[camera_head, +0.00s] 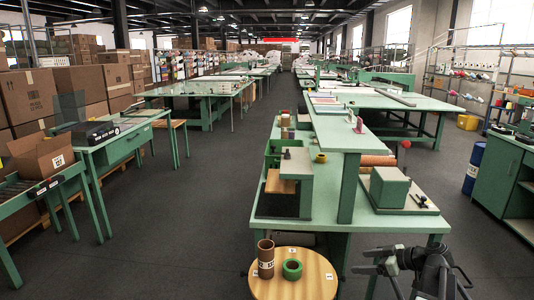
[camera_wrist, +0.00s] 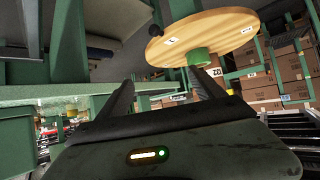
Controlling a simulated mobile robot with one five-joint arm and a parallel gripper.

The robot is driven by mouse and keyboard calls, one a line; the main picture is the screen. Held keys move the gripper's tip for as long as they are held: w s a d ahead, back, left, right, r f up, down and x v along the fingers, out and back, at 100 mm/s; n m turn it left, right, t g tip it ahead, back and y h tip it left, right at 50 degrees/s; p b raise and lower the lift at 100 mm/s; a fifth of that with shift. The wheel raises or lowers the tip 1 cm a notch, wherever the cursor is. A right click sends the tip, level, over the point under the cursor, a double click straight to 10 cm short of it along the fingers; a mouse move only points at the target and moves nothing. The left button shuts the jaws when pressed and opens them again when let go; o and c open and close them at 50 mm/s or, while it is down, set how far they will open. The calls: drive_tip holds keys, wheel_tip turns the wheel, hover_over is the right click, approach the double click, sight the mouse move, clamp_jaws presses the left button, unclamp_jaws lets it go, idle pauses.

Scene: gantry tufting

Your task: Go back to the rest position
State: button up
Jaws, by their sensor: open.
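My gripper (camera_head: 366,259) is at the lower right of the head view, just right of the round wooden top and in front of the green bench. Its dark fingers point left and stand apart. In the wrist view my gripper (camera_wrist: 163,92) is open, with nothing held between the two dark fingers. The round wooden top (camera_wrist: 225,28) shows there above the right finger. A green round piece (camera_wrist: 200,57) shows against it, near that fingertip; whether they touch I cannot tell.
The round wooden top (camera_head: 300,292) carries a brown cardboard tube (camera_head: 265,258) and a green ring (camera_head: 292,269). The green bench (camera_head: 395,219) stands close behind my gripper. A blue drum (camera_head: 474,166) and green cabinet (camera_head: 503,172) are at right. The grey floor (camera_head: 200,215) is open at left.

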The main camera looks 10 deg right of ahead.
drive_tip(key=a+n+g+p, duration=0.1)
drive_tip(key=a+g, duration=0.1)
drive_tip(key=a, duration=0.8)
drive_tip(key=w+a+f+n+g+p, duration=0.1)
drive_tip(key=a+g, duration=0.1)
drive_tip(key=a, duration=0.9)
drive_tip(key=w+a+f+g+p, duration=0.1)
drive_tip(key=a+g+p, duration=0.1)
drive_tip(key=a, duration=0.9)
drive_tip(key=shift+a+n+g, duration=0.15)
drive_tip(key=shift+n+g, duration=0.25)
drive_tip(key=shift+g, duration=0.1)
drive_tip(key=s+a+f+m+g+h+p, duration=0.1)
drive_tip(key=s+a+f+m+g+h, duration=0.15)
drive_tip(key=s+a, duration=0.35)
drive_tip(key=d+m+h, duration=0.1)
drive_tip(key=m, duration=0.1)
drive_tip(key=d+m+h, duration=0.1)
drive_tip(key=d+m, duration=0.1)
drive_tip(key=m, duration=0.1)
drive_tip(key=s+d+m+h, duration=0.1)
drive_tip(key=d+m+h, duration=0.1)
drive_tip(key=shift+f+m, duration=0.2)
drive_tip(key=shift+m, duration=0.05)
drive_tip(key=shift+d, duration=0.1)
